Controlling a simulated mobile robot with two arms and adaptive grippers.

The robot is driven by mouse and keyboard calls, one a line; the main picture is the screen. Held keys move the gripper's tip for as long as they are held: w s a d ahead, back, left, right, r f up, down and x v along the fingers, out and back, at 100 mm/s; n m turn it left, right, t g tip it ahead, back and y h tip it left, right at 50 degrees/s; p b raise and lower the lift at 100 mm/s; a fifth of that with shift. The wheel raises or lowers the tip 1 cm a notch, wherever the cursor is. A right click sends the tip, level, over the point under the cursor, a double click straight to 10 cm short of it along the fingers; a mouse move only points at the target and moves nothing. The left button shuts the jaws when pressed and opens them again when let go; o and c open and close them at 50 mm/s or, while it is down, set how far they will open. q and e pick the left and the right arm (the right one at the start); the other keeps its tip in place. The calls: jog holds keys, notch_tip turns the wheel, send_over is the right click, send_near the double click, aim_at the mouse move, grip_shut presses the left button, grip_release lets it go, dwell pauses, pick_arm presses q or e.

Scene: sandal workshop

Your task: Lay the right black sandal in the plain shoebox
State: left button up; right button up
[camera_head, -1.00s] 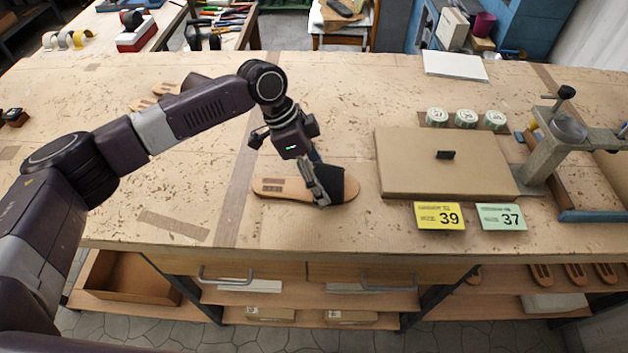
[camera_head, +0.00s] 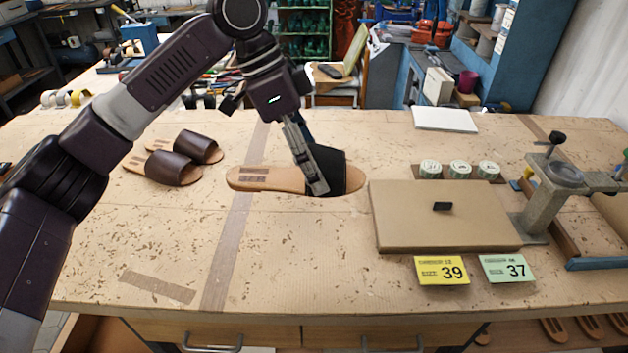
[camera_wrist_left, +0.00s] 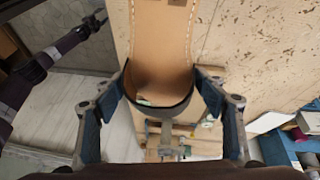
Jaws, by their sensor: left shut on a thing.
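A black-strapped sandal (camera_head: 265,180) with a tan sole is in my left gripper (camera_head: 318,190), its heel end pointing left in the head view. The fingers are shut on the black strap, which arches between them in the left wrist view (camera_wrist_left: 160,105). The sandal seems raised a little above the bench, left of the box. A plain brown cardboard box (camera_head: 440,235) lies on the bench with a flat, closed-looking top and a small black piece on it. A dark arm shows in the left wrist view; its small tip (camera_wrist_left: 96,19), apparently my right gripper, is unclear.
A pair of brown sandals (camera_head: 172,166) lies at the left. A yellow card 39 (camera_head: 442,270) and a green card 37 (camera_head: 508,268) lie before the box. Several round tins (camera_head: 459,169) stand behind it, and a metal press (camera_head: 548,195) stands at its right.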

aim_at(253, 190)
pick_arm(q)
jog(key=shift+r, duration=0.5)
jog(key=shift+a, duration=0.35)
jog(key=s+a+n+t, duration=0.1)
jog(key=a+n, duration=0.1)
jog(key=a, duration=0.1)
jog(key=s+a+n, duration=0.1)
jog(key=a+n, duration=0.1)
jog(key=a, duration=0.2)
jog(key=s+a+n+t, duration=0.1)
jog(key=a+n, duration=0.2)
jog(key=shift+s+a+f+t, duration=0.3)
jog(key=shift+s+a+f, duration=0.05)
jog(key=shift+s, duration=0.05)
jog(key=s+a+f+n+t+y, duration=0.2)
jog(key=s+a+n, duration=0.4)
jog(key=a, duration=0.1)
notch_tip(253, 190, down, 10)
jog(key=w+n+y, duration=0.1)
jog(key=n, duration=0.2)
jog(key=shift+w+r+t, duration=0.15)
jog(key=shift+w+t, duration=0.15)
jog(key=shift+t, duration=0.1)
